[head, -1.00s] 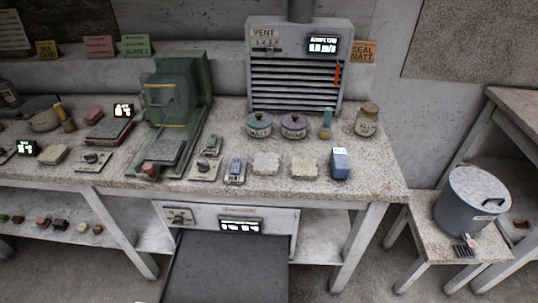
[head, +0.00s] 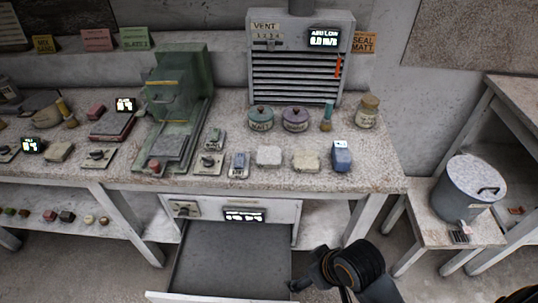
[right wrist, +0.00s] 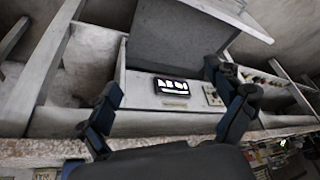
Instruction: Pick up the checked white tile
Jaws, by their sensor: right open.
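A small pale whitish tile (head: 269,156) lies flat on the workbench, left of a more beige tile (head: 306,161). No checked pattern can be made out on either at this size. My right gripper (head: 297,287) shows at the lower edge of the head view, in front of the bench and beside the open drawer, well away from the tiles. In the right wrist view my right gripper (right wrist: 162,80) has its fingers spread, with nothing between them. The tiles cannot be made out in that view. My left gripper is not in view.
An open drawer (head: 228,258) juts out below the workbench (head: 365,182); its display (right wrist: 171,86) shows in the right wrist view. A blue block (head: 341,157) stands right of the tiles, a small grey device (head: 239,165) left. A bucket (head: 468,190) is right.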

